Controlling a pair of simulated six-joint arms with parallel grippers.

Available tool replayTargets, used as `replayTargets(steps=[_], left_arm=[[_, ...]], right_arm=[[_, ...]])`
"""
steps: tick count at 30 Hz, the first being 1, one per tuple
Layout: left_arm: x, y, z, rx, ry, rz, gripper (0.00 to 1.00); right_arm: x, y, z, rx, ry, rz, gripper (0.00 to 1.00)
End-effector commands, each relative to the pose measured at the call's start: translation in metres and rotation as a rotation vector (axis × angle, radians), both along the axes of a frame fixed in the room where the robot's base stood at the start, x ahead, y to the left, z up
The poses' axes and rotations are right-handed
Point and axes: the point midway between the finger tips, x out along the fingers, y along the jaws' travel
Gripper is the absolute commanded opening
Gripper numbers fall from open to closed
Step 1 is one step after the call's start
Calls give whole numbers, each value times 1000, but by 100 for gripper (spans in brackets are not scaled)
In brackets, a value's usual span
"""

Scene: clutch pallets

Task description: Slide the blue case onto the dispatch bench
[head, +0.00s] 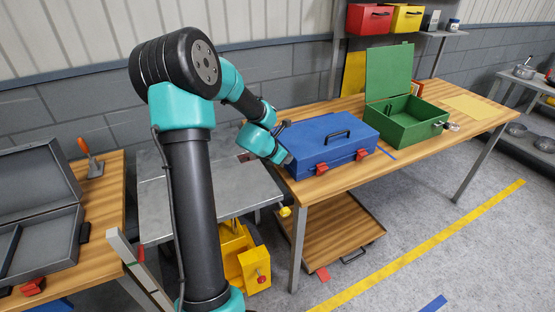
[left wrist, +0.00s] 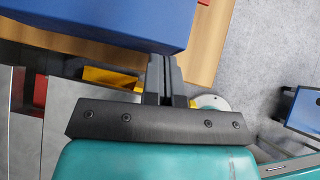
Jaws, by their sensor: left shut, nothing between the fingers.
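The blue case (head: 330,143) lies closed on the wooden bench (head: 420,137), near the bench's left end, with a dark handle on top and red latches in front. The case also fills the upper left of the left wrist view (left wrist: 110,18). My left gripper (head: 286,158) is at the case's left end, low beside its side. In the left wrist view its fingers (left wrist: 164,75) are shut and empty, close to the case; I cannot tell whether they touch it. My right gripper is not in view.
An open green case (head: 405,128) stands right of the blue case; a blue line marks the bench between them. A grey metal table (head: 208,190) adjoins the bench at left. An open grey case (head: 35,235) lies on another bench at far left.

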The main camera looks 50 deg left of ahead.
Motion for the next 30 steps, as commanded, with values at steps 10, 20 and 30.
replayTargets(steps=[10,20,30], left_arm=[[9,-1,0,0,0,0,0],[28,-4,0,-1,-1,-2,0],[30,-4,0,0,0,0,0]], right_arm=[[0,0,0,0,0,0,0],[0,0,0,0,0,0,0],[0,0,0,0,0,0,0]])
